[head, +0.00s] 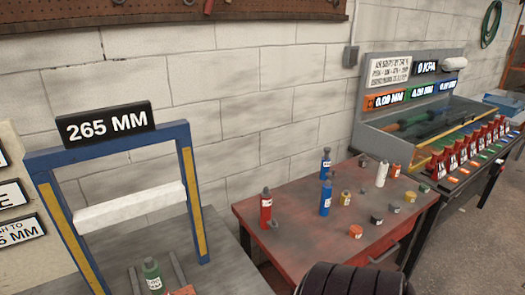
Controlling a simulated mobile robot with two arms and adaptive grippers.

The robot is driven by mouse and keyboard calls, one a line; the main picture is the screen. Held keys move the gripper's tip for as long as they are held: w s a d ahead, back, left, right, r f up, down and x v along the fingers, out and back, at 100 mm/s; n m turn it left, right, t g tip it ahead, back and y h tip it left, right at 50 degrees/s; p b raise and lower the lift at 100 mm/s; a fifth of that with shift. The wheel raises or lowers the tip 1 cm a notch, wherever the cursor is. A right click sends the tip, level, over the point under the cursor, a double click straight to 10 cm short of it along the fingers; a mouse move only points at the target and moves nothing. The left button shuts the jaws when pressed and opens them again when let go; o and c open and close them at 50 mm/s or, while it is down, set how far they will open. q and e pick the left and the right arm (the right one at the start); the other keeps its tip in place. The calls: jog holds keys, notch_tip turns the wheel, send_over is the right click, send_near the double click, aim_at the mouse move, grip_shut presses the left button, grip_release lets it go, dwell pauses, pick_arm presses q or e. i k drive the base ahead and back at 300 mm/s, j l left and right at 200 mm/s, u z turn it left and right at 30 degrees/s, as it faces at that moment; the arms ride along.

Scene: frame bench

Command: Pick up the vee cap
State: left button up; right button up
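I cannot tell which thing here is the vee cap. Several small pieces stand on the red table (290,236), among them a yellow one (345,198), a black one (376,220) and an orange one (355,231). They are too small to make out their shape. A blue and yellow frame (187,190) with a white crossbar (130,207) stands on a grey bench at the left. At its foot are a green bottle (152,276), grey bars and part of an orange-red piece, cut off by the picture's edge. Neither of my grippers shows.
A red bottle (266,208), blue bottles (326,197) and a white bottle (382,173) stand on the red table. A grey rack (375,130) with red-tagged pieces is at the right. A dark ribbed shape (352,281) covers the bottom middle. A sign reads 265 MM (106,123).

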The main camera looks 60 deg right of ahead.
aim_at(355, 232)
jog(key=z, duration=2.8)
